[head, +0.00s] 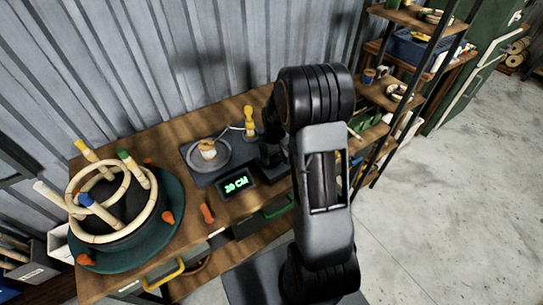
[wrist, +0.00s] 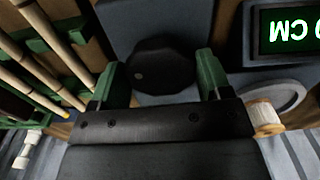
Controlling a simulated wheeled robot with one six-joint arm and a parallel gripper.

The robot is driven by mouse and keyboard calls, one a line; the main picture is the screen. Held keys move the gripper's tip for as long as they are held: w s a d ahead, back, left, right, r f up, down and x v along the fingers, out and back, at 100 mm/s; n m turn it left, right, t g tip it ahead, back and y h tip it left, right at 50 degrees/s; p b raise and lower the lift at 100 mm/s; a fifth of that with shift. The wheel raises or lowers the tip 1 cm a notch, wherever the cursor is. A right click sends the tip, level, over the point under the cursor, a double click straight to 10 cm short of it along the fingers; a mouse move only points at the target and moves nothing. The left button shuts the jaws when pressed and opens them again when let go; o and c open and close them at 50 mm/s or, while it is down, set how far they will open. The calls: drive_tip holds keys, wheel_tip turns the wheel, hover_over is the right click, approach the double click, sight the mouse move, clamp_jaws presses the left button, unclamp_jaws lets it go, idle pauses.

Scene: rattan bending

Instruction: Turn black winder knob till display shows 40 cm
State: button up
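The black winder knob (wrist: 160,66) is many-sided, with a small pale dot, and shows in the middle of the wrist view. My gripper (wrist: 161,72) has its green fingers spread, one on each side of the knob; I see no clear contact. The display (head: 237,185) reads 20 CM in green in the head view. It also shows upside down and cut off in the wrist view (wrist: 289,33). In the head view my arm hides the knob and most of the gripper, on the right of the grey winder base (head: 204,180).
A spool (head: 208,149) sits on the winder's round plate, with a yellow post (head: 249,122) behind. A green round stand (head: 172,219) with rattan rings and sticks stands on the left of the wooden bench (head: 150,142). A shelf rack (head: 397,92) stands to the right; the floor beyond is clear.

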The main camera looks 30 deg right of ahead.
drive_tip(key=c, duration=0.5)
drive_tip(key=shift+a+f+m+b, duration=0.1)
drive_tip(key=shift+m+b, duration=0.45)
drive_tip(key=shift+m, duration=1.15)
drive_tip(key=m, duration=0.3)
drive_tip(key=shift+m+b, duration=0.4)
drive_tip(key=m+b, duration=0.1)
drive_tip(key=m, duration=0.4)
drive_tip(key=shift+w+a, duration=0.1)
drive_tip(key=m, duration=0.5)
drive_tip(key=shift+b, duration=0.3)
drive_tip(key=shift+m, duration=0.4)
drive_tip(key=o, duration=0.7)
drive_tip(key=shift+o, duration=1.1)
drive_tip(key=shift+w, duration=0.1)
